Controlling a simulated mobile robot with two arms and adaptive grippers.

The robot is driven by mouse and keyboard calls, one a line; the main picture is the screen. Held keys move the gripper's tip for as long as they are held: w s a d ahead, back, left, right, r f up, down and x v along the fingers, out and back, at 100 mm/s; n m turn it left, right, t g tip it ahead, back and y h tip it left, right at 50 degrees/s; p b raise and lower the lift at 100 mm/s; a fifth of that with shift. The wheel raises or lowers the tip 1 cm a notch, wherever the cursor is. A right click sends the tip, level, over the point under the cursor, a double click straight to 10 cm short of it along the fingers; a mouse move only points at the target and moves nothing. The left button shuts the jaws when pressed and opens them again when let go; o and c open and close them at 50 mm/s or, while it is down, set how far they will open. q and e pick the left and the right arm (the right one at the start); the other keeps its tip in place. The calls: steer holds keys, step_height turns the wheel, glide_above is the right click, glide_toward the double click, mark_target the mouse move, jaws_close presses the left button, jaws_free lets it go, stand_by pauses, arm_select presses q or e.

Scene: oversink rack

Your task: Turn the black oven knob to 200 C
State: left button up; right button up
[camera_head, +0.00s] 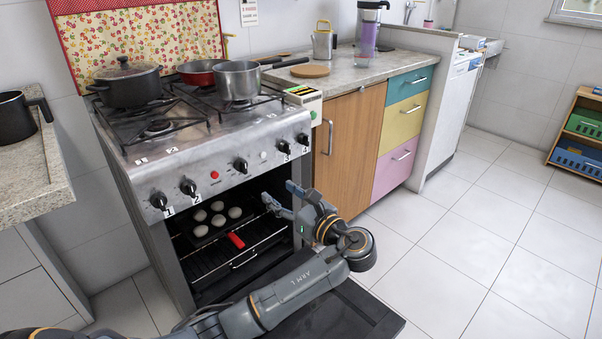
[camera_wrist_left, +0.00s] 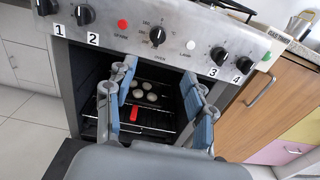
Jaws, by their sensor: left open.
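The black oven knob (camera_head: 240,165) is in the middle of the stove's front panel, between a red button and a white one. In the left wrist view the oven knob (camera_wrist_left: 157,36) is at upper centre, with a temperature scale printed around it; its exact setting is too small to read. My left gripper (camera_head: 278,193) is open and empty, in front of the stove, below and to the right of the knob and apart from it. In the left wrist view its fingers (camera_wrist_left: 158,82) are spread, with the knob beyond and above them. My right gripper is not in view.
The oven is open, its dark door (camera_head: 345,318) lowered beneath my left arm. A tray with several round pale pieces (camera_head: 217,206) and a red handle (camera_head: 236,240) is inside. Numbered burner knobs (camera_head: 188,187) flank the panel. Pots (camera_head: 238,80) stand on top.

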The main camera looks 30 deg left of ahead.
arm_select(q)
steer(key=b, duration=0.2)
glide_toward(246, 168)
steer(key=x, duration=0.6)
steer(key=shift+a, duration=0.1)
steer(key=shift+b+x, duration=0.4)
steer(key=shift+x, duration=0.65)
steer(key=shift+w+a, duration=0.1)
steer(key=shift+a, duration=0.3)
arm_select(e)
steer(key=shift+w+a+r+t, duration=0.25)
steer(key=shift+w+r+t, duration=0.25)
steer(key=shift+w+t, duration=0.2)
